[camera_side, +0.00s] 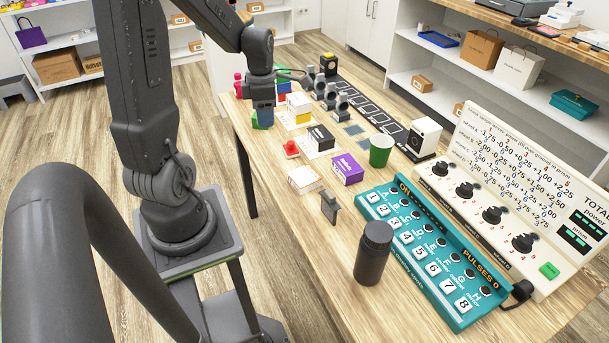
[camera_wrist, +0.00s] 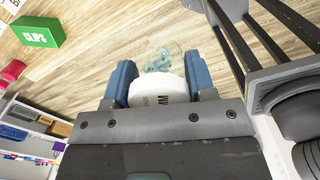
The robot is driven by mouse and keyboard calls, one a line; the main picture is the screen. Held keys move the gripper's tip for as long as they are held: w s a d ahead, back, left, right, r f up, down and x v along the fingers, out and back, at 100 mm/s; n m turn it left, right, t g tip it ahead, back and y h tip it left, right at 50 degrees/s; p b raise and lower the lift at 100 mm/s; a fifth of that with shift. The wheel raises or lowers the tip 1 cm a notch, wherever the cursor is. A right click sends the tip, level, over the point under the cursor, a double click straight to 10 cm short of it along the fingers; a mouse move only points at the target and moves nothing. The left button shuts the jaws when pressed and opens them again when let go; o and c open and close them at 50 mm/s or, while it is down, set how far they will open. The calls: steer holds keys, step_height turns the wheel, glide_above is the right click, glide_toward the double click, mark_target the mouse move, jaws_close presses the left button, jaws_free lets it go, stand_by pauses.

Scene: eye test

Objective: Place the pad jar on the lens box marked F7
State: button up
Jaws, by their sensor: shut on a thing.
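My gripper (camera_side: 264,120) is over the far left edge of the table in the side view, pointing down. In the wrist view its blue fingers (camera_wrist: 160,84) are shut on a white round thing with dark lettering and clear and teal parts beyond it, which looks like the pad jar (camera_wrist: 166,92). The jar cannot be made out in the side view. Several small boxes stand on the table: a yellow and white one (camera_side: 299,102), a black and white one (camera_side: 321,138), a purple one (camera_side: 347,169) and a white one (camera_side: 304,179). No F7 mark is legible.
A green box marked CLIPS (camera_wrist: 38,32) is near the gripper. A red thing (camera_side: 291,148), a green cup (camera_side: 381,150), a grey upright piece (camera_side: 329,206) and a dark bottle (camera_side: 373,253) stand on the table. A teal panel (camera_side: 430,250) fills the front right.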

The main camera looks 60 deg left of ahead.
steer(key=shift+s+a+n, duration=0.3)
steer(key=shift+s+a, duration=0.25)
steer(key=shift+s, duration=0.25)
step_height(320, 180, down, 4)
steer(key=shift+s+r, duration=0.1)
glide_above(304, 175)
step_height(304, 175, down, 8)
steer(key=shift+f, duration=2.1)
steer(key=shift+f, duration=0.15)
steer(key=o, duration=0.9)
